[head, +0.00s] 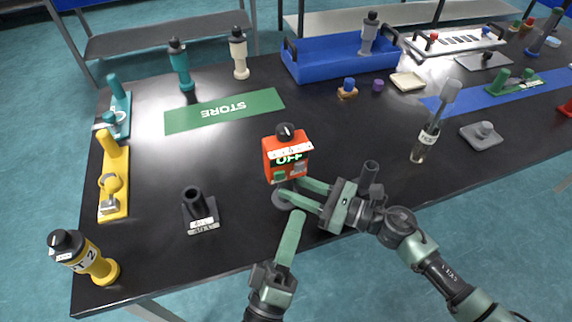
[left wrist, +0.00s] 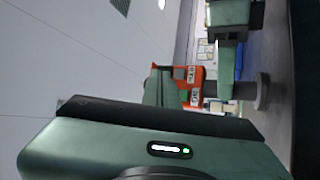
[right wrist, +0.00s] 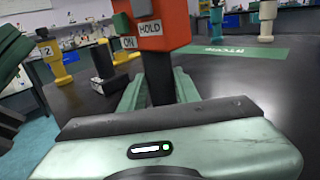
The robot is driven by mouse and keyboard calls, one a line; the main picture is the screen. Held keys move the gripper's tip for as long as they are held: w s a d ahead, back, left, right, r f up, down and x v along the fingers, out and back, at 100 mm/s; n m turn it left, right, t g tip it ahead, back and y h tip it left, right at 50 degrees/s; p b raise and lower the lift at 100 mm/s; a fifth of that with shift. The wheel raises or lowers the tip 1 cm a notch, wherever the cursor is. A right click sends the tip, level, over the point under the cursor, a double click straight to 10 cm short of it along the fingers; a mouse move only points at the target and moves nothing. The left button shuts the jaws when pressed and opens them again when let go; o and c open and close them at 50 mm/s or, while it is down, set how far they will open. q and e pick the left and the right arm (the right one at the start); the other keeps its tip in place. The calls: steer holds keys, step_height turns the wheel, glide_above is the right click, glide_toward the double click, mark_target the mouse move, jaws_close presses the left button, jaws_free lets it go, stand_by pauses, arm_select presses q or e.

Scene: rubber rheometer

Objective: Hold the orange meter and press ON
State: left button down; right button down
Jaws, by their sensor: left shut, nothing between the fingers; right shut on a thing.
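The orange meter (head: 270,160) stands upright near the table's front, with a dark knob on top and a display reading OFF. My right gripper (head: 288,190) is shut on the meter's dark stem (right wrist: 158,78), below the body and above the round base. My left gripper (head: 296,216) is shut and empty, pointing up just in front of the meter. The meter also shows beyond its fingers in the left wrist view (left wrist: 196,74).
A dark socket block (head: 201,214) and a yellow bottle (head: 100,268) stand left of the meter. A green STORE mat (head: 180,119) lies behind, and a blue tray (head: 338,66) is at the back.

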arm_select(q)
glide_toward(290, 165)
steer(key=shift+w+d+r, duration=0.45)
steer(key=shift+w, duration=0.15)
steer(key=shift+w+d+r, duration=0.5)
steer(key=shift+w, duration=0.15)
steer(key=shift+w, duration=0.1)
stand_by(1.0)
steer(key=shift+w+a, duration=0.15)
steer(key=shift+w, duration=0.15)
steer(key=shift+w+a, duration=0.1)
steer(key=shift+w, duration=0.15)
stand_by(0.6)
steer(key=shift+s, duration=0.1)
steer(key=shift+s+d, duration=0.25)
steer(key=shift+s, duration=0.35)
steer(key=shift+s, duration=0.1)
steer(key=s, duration=0.1)
steer(key=s+d, duration=0.1)
steer(key=s, duration=0.1)
steer(key=s+d, duration=0.1)
steer(key=s, duration=0.1)
steer(key=shift+s, duration=0.25)
